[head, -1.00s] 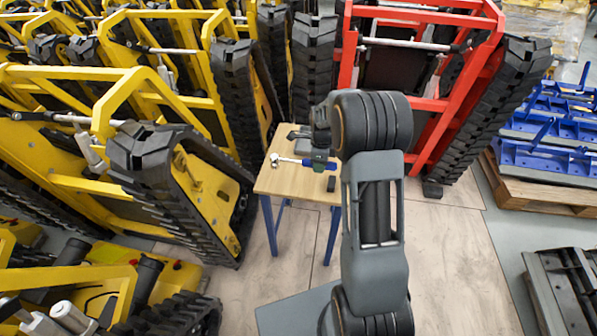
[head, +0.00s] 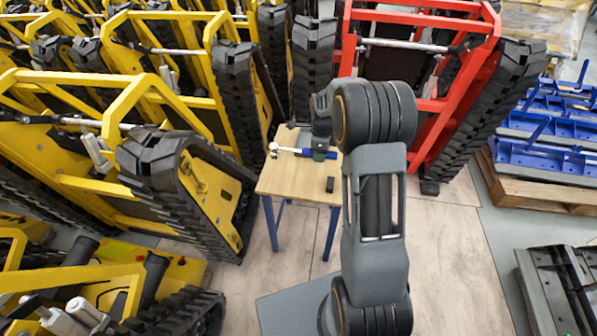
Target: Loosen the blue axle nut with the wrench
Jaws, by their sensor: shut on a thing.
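The wrench (head: 287,150), with a silver head and shaft and a blue handle, is over the back part of a small wooden table. Its head points left. My gripper (head: 319,154) is shut on the blue handle, with its fingers mostly hidden by my own wrist. I cannot tell whether the wrench touches the tabletop or hangs just above it. I cannot make out a blue axle nut in this view.
The wooden table (head: 290,180) has blue legs and a small black block (head: 330,184). Yellow tracked carriers (head: 185,190) crowd the left. A red tracked carrier (head: 425,105) stands behind right. Blue parts (head: 545,155) lie on a pallet at right.

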